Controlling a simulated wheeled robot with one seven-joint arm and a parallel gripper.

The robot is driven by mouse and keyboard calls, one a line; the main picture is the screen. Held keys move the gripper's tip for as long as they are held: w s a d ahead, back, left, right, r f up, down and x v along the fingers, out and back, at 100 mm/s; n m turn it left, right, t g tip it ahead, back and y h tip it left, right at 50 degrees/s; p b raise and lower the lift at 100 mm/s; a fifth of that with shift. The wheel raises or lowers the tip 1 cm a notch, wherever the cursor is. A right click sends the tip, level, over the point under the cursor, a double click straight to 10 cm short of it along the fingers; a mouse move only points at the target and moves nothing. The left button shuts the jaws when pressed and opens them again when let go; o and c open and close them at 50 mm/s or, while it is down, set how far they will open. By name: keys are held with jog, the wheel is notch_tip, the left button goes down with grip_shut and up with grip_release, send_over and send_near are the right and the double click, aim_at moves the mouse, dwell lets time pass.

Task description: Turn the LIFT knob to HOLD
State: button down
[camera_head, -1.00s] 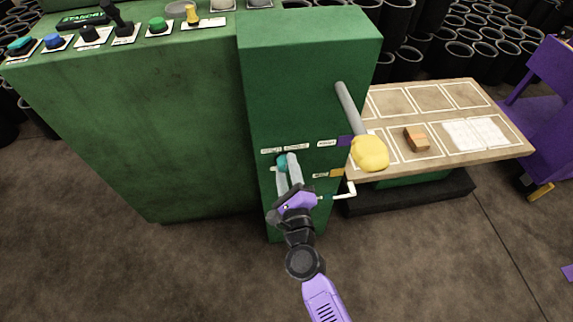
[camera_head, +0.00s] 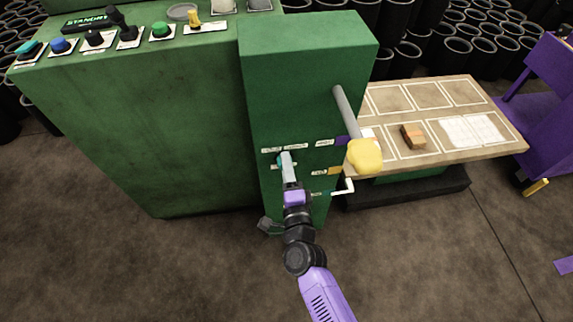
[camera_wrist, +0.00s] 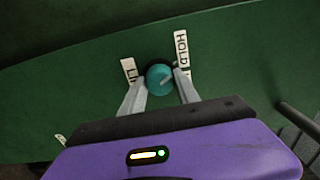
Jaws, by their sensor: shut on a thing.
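The teal round knob (camera_wrist: 159,79) sits on the green panel between my two fingers in the wrist view. A white label reading HOLD (camera_wrist: 181,49) is at its upper right, and a partly covered label starting with LI (camera_wrist: 129,70) is at its left. My gripper (camera_wrist: 160,90) is shut on the knob, one finger on each side. In the head view, my gripper (camera_head: 287,164) reaches the front of the green column, and its fingers hide most of the knob.
A grey lever with a yellow grip (camera_head: 365,155) sticks out right of my gripper. A wooden table (camera_head: 515,142) with a small block (camera_head: 413,136) stands at the right. A control panel with several buttons is at upper left.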

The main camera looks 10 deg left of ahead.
dwell(0.4)
jog(key=c, duration=0.9)
grip_release()
jog(key=p+v, duration=0.1)
jog(key=v, duration=0.6)
jog(key=shift+s, duration=0.4)
jog(key=shift+d, duration=0.1)
